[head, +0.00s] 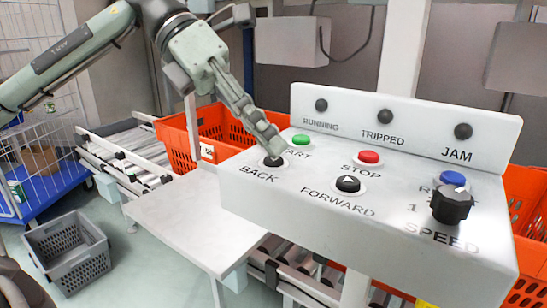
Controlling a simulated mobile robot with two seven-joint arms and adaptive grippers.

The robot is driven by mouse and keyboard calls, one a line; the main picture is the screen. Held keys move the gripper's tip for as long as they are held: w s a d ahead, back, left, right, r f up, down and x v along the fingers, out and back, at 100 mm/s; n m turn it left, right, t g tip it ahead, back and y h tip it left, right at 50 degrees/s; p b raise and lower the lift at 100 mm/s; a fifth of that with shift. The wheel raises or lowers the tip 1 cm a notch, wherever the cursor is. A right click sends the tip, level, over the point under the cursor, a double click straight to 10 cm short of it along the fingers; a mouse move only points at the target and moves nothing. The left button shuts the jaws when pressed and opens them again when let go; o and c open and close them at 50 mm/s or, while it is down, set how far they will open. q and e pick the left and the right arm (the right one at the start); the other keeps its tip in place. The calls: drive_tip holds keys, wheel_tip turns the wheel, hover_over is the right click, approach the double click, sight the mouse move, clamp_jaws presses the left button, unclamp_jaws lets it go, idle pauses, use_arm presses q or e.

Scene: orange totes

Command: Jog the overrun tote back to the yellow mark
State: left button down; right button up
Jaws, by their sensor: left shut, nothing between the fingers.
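My left gripper (272,146) is shut and empty, angled down from the upper left. Its fingertips are at the black BACK button (272,162) on the grey control panel (330,215) and partly cover it. I cannot tell whether they touch or press it. The black FORWARD button (348,184) is to its right. One orange tote (178,143) stands behind the panel on the left, on the conveyor. More orange tote wall (527,185) shows at the right edge. I cannot tell which tote is overrun. A small yellow patch (424,303) shows at the bottom edge. My right gripper is out of view.
The panel also carries a green START button (301,140), a red STOP button (369,157), a blue button (453,179) and a black SPEED knob (452,205). The RUNNING, TRIPPED and JAM lamps look dark. A grey crate (68,253) stands on the floor left.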

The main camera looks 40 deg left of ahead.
sight(268, 158)
use_arm(q)
drive_tip(key=shift+f, duration=0.2)
drive_tip(key=shift+r, duration=0.1)
drive_tip(key=shift+r+p, duration=0.75)
drive_tip(key=shift+r, duration=0.05)
wheel_tip(268, 158, up, 5)
drive_tip(key=p, duration=0.5)
idle(0.9)
